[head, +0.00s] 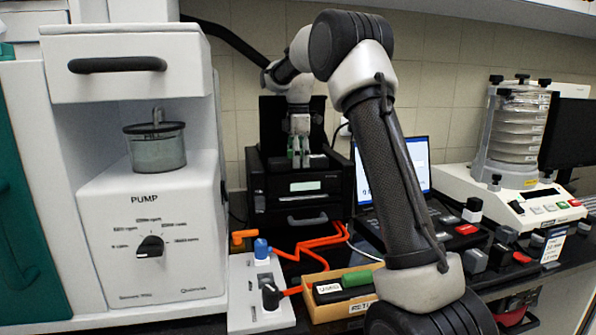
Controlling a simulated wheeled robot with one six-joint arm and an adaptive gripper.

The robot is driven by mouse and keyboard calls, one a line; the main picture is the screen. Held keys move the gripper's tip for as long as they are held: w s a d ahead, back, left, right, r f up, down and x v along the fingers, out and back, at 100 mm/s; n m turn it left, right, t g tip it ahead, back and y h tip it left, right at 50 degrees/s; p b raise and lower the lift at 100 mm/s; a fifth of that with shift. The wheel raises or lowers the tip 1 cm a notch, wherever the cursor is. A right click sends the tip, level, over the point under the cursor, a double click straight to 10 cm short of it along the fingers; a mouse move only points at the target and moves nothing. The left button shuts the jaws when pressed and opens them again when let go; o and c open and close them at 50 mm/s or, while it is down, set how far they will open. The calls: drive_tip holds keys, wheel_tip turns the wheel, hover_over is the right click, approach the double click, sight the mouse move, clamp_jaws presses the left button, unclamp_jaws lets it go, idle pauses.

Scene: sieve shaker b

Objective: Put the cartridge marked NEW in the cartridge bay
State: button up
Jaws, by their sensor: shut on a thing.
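My gripper (301,157) is at the far end of my arm, over the top of a black machine (256,185) on the bench. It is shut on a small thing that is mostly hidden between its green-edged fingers. No NEW mark can be read on it, and I cannot tell whether it touches the machine. The machine has a small display and a handle on its front. No opening of the cartridge bay is clearly visible. A cartridge with a green body and a white end label (328,289), seemingly USED, lies in a tan tray (318,314) in front.
A white pump cabinet (160,245) stands close on the left. A white valve block (245,290) and orange tubing (320,241) lie before the machine. A laptop (413,165), small dark blocks and a sieve shaker (510,190) stand to the right.

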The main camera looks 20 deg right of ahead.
sight(298, 170)
wheel_tip(298, 170, down, 4)
drive_tip(key=shift+r, duration=0.1)
drive_tip(key=shift+w, duration=0.2)
drive_tip(key=shift+f, duration=0.2)
drive_tip(key=o, duration=1.3)
drive_tip(key=shift+f, duration=0.1)
drive_tip(key=shift+o, duration=0.2)
